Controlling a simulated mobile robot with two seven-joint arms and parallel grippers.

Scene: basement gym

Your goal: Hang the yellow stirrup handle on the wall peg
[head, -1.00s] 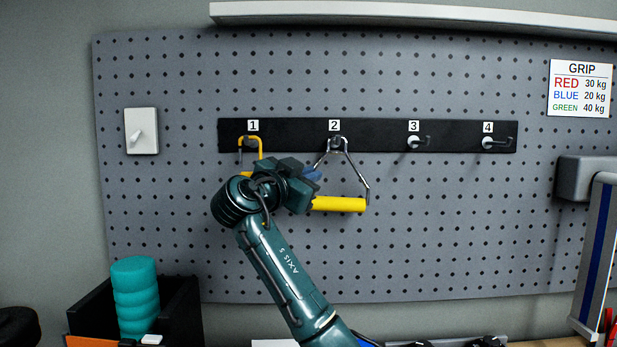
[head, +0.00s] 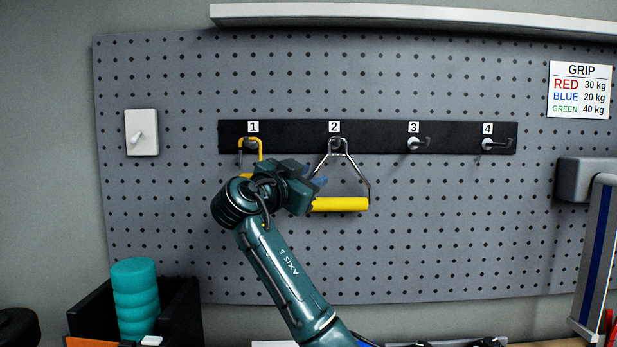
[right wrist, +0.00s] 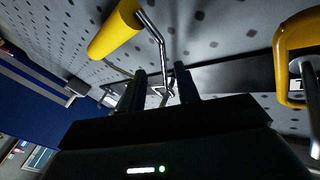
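The stirrup handle, with its yellow grip bar (head: 340,204) and silver metal frame, hangs at wall peg 2 (head: 336,142), its frame's top at the hook and the bar below. My right gripper (head: 319,176) is at the left side of the frame. Its blue-tipped fingers are spread apart. In the right wrist view the two fingers (right wrist: 160,90) stand apart with part of the metal frame seen between and beyond them, and the yellow bar (right wrist: 114,30) is at upper left. My left gripper is not in view.
A yellow looped item (head: 261,147) hangs at peg 1, partly behind my right gripper and close to it. Peg 3 (head: 415,143) and peg 4 (head: 490,145) are empty. A shelf (head: 420,16) runs above.

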